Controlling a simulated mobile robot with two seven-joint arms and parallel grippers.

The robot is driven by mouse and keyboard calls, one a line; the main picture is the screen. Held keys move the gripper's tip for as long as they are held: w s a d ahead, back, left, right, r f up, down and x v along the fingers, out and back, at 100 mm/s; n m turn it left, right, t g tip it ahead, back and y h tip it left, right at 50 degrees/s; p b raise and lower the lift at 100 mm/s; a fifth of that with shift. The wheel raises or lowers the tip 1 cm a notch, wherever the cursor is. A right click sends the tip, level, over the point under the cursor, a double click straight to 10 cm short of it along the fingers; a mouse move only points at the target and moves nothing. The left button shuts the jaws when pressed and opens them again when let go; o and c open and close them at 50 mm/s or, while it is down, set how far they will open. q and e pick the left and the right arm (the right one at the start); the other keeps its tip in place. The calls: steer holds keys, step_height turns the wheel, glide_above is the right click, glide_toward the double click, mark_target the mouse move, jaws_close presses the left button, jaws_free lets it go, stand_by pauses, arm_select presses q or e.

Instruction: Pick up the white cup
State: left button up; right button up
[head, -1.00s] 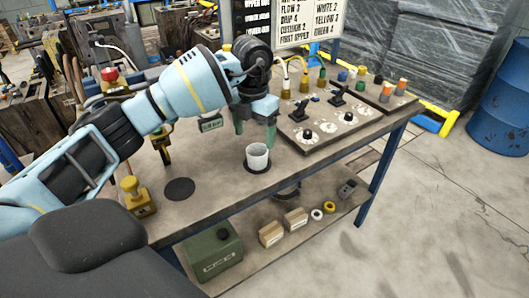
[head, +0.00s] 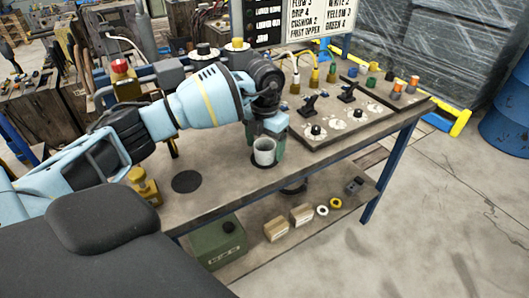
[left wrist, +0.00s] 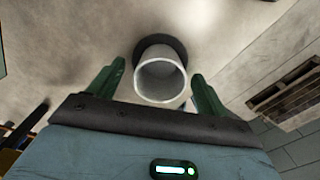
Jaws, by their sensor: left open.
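The white cup (head: 264,151) stands upright on a dark round pad (head: 262,165) near the front edge of the workbench (head: 215,205). My left gripper (head: 266,140) is at the cup, with its green fingers beside it. In the left wrist view the cup (left wrist: 160,80) shows its open rim between the two spread fingers of the left gripper (left wrist: 155,88). A gap shows on each side there, so the fingers look apart from the cup. The cup's far side is partly hidden in the head view. My right gripper is not in view.
A panel with knobs and levers (head: 345,122) lies right of the cup. A lower shelf holds a green box (head: 217,245) and small boxes. A sign board (head: 318,18) stands behind.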

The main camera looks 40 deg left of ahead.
arm_select(q)
steer(key=shift+f, duration=0.75)
steer(key=shift+c, duration=0.4)
steer(key=c, duration=1)
steer(key=shift+o, duration=0.2)
steer(key=shift+r, duration=0.15)
step_height(320, 180, up, 10)
